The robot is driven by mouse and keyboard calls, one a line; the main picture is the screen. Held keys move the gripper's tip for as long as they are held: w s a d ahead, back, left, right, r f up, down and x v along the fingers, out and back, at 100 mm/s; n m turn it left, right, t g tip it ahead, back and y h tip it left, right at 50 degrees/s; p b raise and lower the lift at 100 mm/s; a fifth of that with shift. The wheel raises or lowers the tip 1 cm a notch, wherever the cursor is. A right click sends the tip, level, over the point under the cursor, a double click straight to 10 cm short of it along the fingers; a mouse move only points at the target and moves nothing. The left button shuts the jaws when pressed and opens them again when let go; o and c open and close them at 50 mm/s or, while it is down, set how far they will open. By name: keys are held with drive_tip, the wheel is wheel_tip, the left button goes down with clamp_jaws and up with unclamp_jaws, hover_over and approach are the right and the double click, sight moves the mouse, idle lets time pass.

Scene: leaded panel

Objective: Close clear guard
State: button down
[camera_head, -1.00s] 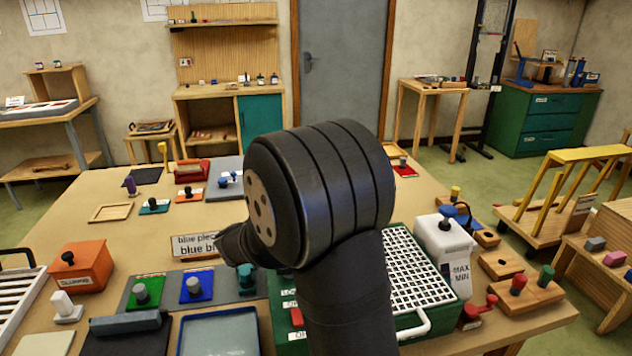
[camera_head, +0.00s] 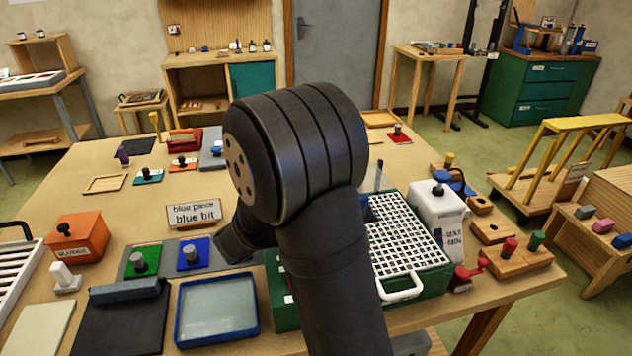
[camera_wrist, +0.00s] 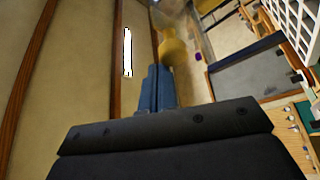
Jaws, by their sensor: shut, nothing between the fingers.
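I cannot make out a clear guard for certain. A green box (camera_head: 432,284) with a white grid top (camera_head: 405,250) and a white front handle (camera_head: 401,290) stands right of my arm in the head view. A thin bluish upright piece (camera_head: 378,177) rises behind the grid; I cannot tell whether it is a guard edge or part of my gripper. In the wrist view my gripper (camera_wrist: 157,72) has its blue fingers together and empty. A yellow rounded thing (camera_wrist: 172,50) is just beyond the tips, with a pale see-through shape (camera_wrist: 172,18) above it. My arm hides much of the box.
A white container (camera_head: 436,217) with a blue knob stands right of the grid. A blue-rimmed tray (camera_head: 181,318), green and blue pads, and an orange box (camera_head: 78,240) lie left of my arm. Wooden blocks with knobs (camera_head: 509,252) sit at the right edge. The table's back middle is fairly clear.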

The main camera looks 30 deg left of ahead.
idle(0.6)
drive_tip(key=s+a, duration=0.7)
drive_tip(key=w+d+r+m+g+h, duration=0.25)
drive_tip(key=w+d+m+g, duration=0.35)
drive_tip(key=d+m+g, duration=0.45)
wheel_tip(320, 180, up, 13)
drive_tip(key=a+m+g+y, duration=0.2)
drive_tip(key=m+g+y, duration=0.5)
drive_tip(key=y, duration=0.3)
drive_tip(key=shift+n, duration=0.35)
drive_tip(key=f, duration=0.4)
drive_tip(key=w+f, duration=0.1)
drive_tip(key=f, duration=0.4)
drive_tip(key=w+f, duration=0.1)
drive_tip(key=f, duration=0.3)
drive_tip(key=shift+d+f, duration=0.1)
drive_tip(key=shift+f, duration=0.15)
